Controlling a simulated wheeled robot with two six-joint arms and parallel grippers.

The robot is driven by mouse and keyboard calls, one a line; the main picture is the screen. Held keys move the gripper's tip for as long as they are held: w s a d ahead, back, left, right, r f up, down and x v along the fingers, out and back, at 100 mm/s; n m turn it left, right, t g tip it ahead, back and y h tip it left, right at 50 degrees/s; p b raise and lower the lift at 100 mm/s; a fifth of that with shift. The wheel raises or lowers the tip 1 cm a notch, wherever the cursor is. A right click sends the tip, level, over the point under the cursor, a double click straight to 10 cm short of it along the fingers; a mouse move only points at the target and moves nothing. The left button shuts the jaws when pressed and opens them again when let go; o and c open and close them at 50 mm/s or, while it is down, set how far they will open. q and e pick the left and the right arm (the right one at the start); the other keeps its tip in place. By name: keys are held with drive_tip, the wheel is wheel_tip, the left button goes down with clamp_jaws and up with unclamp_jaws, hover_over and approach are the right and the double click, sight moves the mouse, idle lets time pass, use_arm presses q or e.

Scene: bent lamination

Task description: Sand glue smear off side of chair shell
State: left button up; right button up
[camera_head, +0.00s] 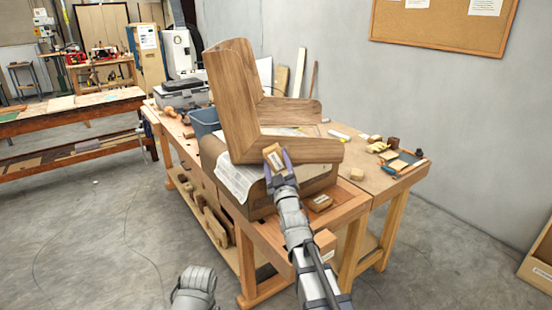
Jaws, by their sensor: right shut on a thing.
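The wooden chair shell (235,105), an L-shaped bent piece with its backrest standing up at the left, rests on a box-like support on the workbench (355,190). My right gripper (279,164) is shut on a small tan block (274,153), likely a sanding block. It holds the block at the near side of the shell's seat, low by the bend. I cannot tell whether the block touches the wood. No glue smear can be made out; the gripper and block hide part of that side. A grey part of my left arm shows at the bottom, but its gripper is out of view.
Printed sheets (238,178) lie over the support. Another small block (320,203) lies on the bench's near edge. A blue bin (204,121) and a grey case (182,93) stand behind at left. Small blocks and a dark tray (402,163) lie at right.

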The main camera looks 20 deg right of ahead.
drive_tip(key=shift+s+a, duration=0.1)
drive_tip(key=shift+s, duration=0.2)
drive_tip(key=shift+s+a, duration=0.2)
drive_tip(key=shift+s, duration=0.55)
drive_tip(key=shift+s+a, duration=0.15)
drive_tip(key=shift+s, duration=0.6)
drive_tip(key=shift+w, duration=0.15)
drive_tip(key=shift+w+d, duration=0.3)
drive_tip(key=shift+w, duration=0.8)
drive_tip(key=shift+w+d, duration=0.3)
drive_tip(key=shift+w, duration=0.8)
drive_tip(key=shift+w+d, duration=0.3)
drive_tip(key=shift+w, duration=0.8)
drive_tip(key=shift+w+d, duration=0.25)
drive_tip(key=shift+w, duration=0.75)
drive_tip(key=shift+s+d, duration=0.2)
drive_tip(key=shift+d, duration=0.45)
drive_tip(key=shift+s+d, duration=0.25)
drive_tip(key=shift+d, duration=0.4)
drive_tip(key=shift+s+d, duration=0.2)
drive_tip(key=shift+d, duration=0.45)
